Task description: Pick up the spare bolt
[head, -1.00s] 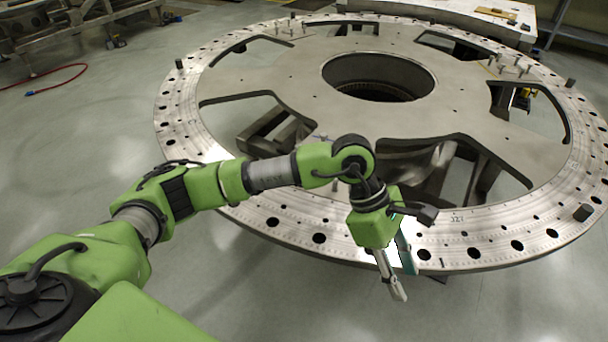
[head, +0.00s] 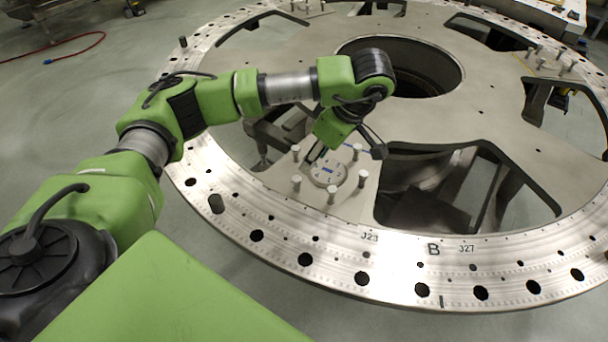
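Several pale upright bolts stand around a round marked disc (head: 328,172) on the plate; one is a front bolt (head: 331,195) and another a left bolt (head: 296,184). I cannot tell which of these is the spare bolt. My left gripper (head: 314,154) points down over the back edge of the disc, between the bolts. Its fingers are small and partly hidden by its own green body, and I see nothing clearly held. My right gripper is out of view.
The large turret plate (head: 460,125) has a round central opening (head: 425,82) and wide cut-outs. Two more groups of upright bolts stand on it, one at the far right (head: 548,57). A red hose (head: 80,50) lies on the floor at upper left.

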